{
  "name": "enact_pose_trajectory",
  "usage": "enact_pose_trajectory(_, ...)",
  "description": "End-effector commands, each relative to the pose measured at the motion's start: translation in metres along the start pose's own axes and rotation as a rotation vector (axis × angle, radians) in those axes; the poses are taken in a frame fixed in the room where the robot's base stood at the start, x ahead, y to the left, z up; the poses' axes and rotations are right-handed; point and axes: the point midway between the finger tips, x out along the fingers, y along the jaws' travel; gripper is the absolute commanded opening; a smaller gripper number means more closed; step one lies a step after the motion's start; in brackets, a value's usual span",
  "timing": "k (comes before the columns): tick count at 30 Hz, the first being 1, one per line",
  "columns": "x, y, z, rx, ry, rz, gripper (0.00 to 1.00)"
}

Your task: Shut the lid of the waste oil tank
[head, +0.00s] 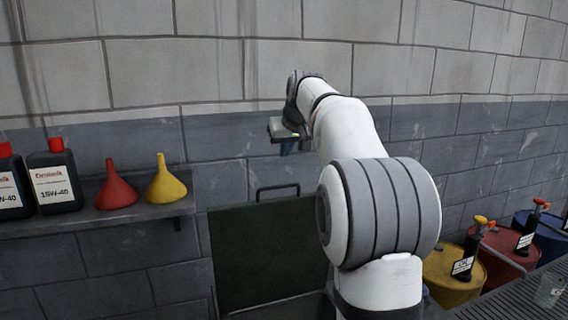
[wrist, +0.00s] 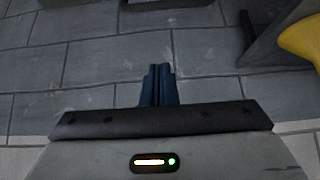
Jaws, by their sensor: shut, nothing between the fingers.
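A dark green panel (head: 262,255) with a black bar handle (head: 278,187) on its top edge stands upright near the wall in the head view. It looks like the raised lid of the waste oil tank; the tank's body does not show. My arm covers the panel's right side. My gripper (head: 287,149) is above the handle and apart from it, near the wall, with its blue fingers mostly hidden behind the wrist. In the wrist view the fingers (wrist: 160,72) are shut together with nothing between them. Dark pieces at that view's top edge are too cut off to name.
A shelf (head: 100,219) at left holds black oil bottles (head: 54,180), a red funnel (head: 116,188) and a yellow funnel (head: 165,182). At right stand a yellow drum (head: 450,275), a red drum (head: 508,248) and a blue drum (head: 548,235) with pumps, behind a grey grating.

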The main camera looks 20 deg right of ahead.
Motion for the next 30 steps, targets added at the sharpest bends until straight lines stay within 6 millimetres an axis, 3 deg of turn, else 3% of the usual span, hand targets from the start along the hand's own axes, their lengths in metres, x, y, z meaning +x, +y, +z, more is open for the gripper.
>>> enact_pose_trajectory(14,0.094,-0.002,0.000,-0.001,-0.005,-0.002,0.00)
enact_pose_trajectory(22,0.082,-0.002,0.029,-0.001,0.000,-0.001,0.00)
enact_pose_trajectory(30,0.080,-0.002,0.038,-0.001,0.000,-0.001,0.00)
